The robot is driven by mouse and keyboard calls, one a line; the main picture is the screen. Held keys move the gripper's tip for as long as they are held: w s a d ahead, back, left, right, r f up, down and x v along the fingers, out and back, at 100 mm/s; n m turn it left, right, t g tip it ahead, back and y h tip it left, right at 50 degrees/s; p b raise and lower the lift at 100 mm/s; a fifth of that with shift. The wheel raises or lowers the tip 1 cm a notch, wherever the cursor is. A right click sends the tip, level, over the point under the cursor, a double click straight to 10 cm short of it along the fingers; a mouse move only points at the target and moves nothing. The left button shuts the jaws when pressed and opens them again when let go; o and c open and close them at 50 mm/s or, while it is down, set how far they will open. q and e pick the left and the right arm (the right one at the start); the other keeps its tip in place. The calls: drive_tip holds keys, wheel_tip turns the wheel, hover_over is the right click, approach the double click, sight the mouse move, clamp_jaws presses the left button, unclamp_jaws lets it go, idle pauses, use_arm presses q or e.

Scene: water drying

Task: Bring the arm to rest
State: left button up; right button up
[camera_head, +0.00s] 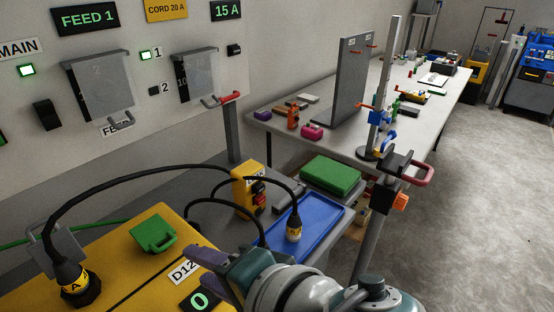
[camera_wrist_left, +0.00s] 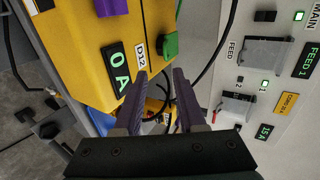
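My left gripper (camera_head: 194,268) is over the front of the yellow machine (camera_head: 125,268) in the head view, its arm reaching up from the bottom middle. In the left wrist view its two purple fingers (camera_wrist_left: 160,76) stand apart with a clear gap and nothing held between them. The yellow machine (camera_wrist_left: 85,50) appears beyond them with its D12 label and a display (camera_wrist_left: 116,68) reading 0 A. My right gripper is in neither view.
A black plug (camera_head: 78,287) marked A sits on the yellow machine beside a green flap (camera_head: 153,234). A blue tray (camera_head: 318,219) holds another plug (camera_head: 294,229). A yellow button box (camera_head: 246,190), black cables (camera_head: 150,167) and a pole stand (camera_head: 371,237) are near the arm. Open floor lies right.

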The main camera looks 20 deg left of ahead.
use_arm(q)
drive_tip(key=s+f+n+g+h+p, duration=0.2)
drive_tip(key=s+n+g+h, duration=0.1)
drive_tip(key=s+h, duration=0.75)
drive_tip(key=s+a+r+t+p, duration=0.1)
drive_tip(key=r+p, duration=1.8)
drive_tip(key=r, duration=0.3)
drive_tip(key=s+a+r+t+p, duration=0.1)
drive_tip(key=s+r+p, duration=0.1)
drive_tip(key=r+p, duration=1.7)
wheel_tip(320, 180, up, 4)
drive_tip(key=shift+a+r+h+p, duration=0.2)
drive_tip(key=shift+a+h+p, duration=0.15)
drive_tip(key=shift+h, duration=0.1)
